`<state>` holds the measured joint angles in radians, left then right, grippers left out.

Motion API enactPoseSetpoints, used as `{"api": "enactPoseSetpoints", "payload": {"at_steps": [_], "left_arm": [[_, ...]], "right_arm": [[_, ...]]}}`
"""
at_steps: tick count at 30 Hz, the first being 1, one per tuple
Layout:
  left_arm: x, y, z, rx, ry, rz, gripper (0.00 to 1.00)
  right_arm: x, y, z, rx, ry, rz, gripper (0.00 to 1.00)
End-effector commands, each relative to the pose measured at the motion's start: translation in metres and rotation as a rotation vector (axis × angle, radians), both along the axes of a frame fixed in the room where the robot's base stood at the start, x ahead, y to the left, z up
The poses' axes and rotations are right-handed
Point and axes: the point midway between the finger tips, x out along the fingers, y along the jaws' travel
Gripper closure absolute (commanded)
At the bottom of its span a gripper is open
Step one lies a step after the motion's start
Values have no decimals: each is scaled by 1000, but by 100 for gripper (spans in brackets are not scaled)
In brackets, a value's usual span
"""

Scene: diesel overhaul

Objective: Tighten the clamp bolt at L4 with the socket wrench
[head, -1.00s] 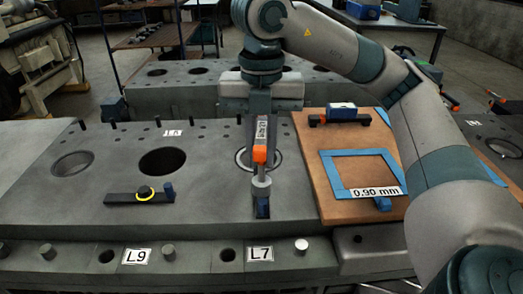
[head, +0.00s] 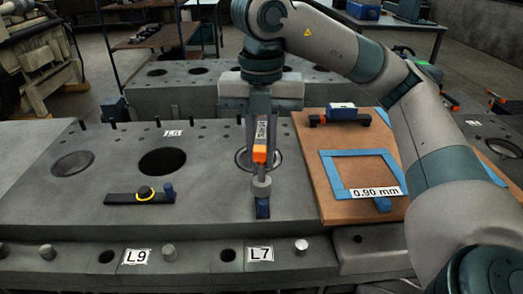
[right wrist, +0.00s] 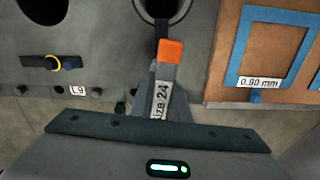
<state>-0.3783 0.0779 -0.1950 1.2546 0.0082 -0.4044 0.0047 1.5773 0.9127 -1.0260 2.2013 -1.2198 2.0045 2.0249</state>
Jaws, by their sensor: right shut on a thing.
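My right gripper (head: 260,120) is shut on the socket wrench (head: 260,154), which has an orange band and a size label partly readable as 24. The wrench also shows in the right wrist view (right wrist: 168,72). In the head view it is above the engine block deck, in front of a round bore. A grey cylindrical piece and a blue block (head: 262,208) show just below the orange band; I cannot tell whether the wrench touches them. No label readable as L4 shows, and the bolt under the wrench cannot be made out. My left gripper is not in view.
A black bar (head: 125,199) with a yellow-ringed knob and blue end lies on the deck at left. Labels L9 (head: 135,257) and L7 (head: 260,254) are on the front ledge. At right, a brown board (head: 315,170) carries a blue frame (head: 338,185) marked 0.90 mm.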

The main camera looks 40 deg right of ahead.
Motion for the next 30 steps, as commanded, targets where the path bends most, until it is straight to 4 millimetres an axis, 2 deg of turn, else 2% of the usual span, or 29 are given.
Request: {"api": "enactPoseSetpoints", "payload": {"at_steps": [19,30], "left_arm": [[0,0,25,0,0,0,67],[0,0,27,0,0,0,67]], "right_arm": [[0,0,32,1,-1,0,100],[0,0,35,1,-1,0,100]]}}
